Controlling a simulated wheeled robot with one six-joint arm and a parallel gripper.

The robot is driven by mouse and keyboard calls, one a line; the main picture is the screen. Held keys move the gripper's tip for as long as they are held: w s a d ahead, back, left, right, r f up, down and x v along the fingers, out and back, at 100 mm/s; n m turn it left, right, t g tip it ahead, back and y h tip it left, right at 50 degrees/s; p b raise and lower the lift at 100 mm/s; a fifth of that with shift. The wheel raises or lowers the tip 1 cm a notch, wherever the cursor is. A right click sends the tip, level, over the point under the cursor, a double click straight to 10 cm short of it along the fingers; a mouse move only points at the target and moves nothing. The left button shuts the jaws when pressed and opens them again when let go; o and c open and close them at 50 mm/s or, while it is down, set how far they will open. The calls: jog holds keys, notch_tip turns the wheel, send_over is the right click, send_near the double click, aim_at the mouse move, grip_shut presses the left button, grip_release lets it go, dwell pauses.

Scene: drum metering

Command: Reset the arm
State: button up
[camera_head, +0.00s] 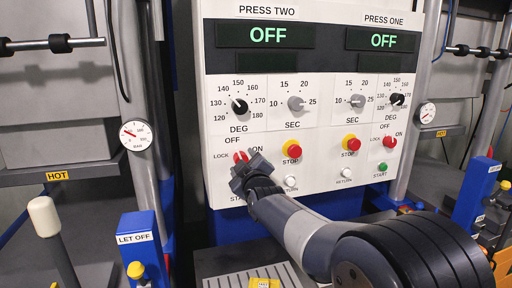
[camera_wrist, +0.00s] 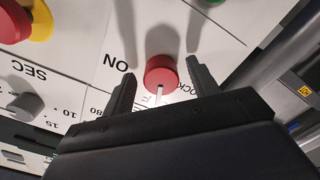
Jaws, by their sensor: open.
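My arm reaches from the lower right of the head view up to the white control panel (camera_head: 320,140). My gripper (camera_head: 246,160) is at the red rotary switch (camera_head: 239,156) of the PRESS TWO half, between LOCK, OFF and ON. In the wrist view my gripper (camera_wrist: 157,80) is open, with one finger on each side of the red switch (camera_wrist: 161,72). The fingers look apart from the knob, with a gap on both sides. The switch's white pointer line shows. The START button below it is hidden by my gripper in the head view.
Red stop buttons on yellow collars (camera_head: 292,149) (camera_head: 351,143) sit right of my gripper. Dials line the panel above, and both displays (camera_head: 267,35) (camera_head: 391,40) read OFF. A blue LET OFF post (camera_head: 140,255) and a white-knobbed lever (camera_head: 44,216) stand at lower left.

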jog(key=m+p, duration=0.5)
jog(key=m, duration=0.1)
jog(key=m+p, duration=0.5)
jog(key=m, duration=0.1)
jog(key=shift+s+a, duration=0.1)
jog(key=shift+a, duration=0.1)
jog(key=shift+p, duration=0.35)
jog(key=shift+f, duration=0.15)
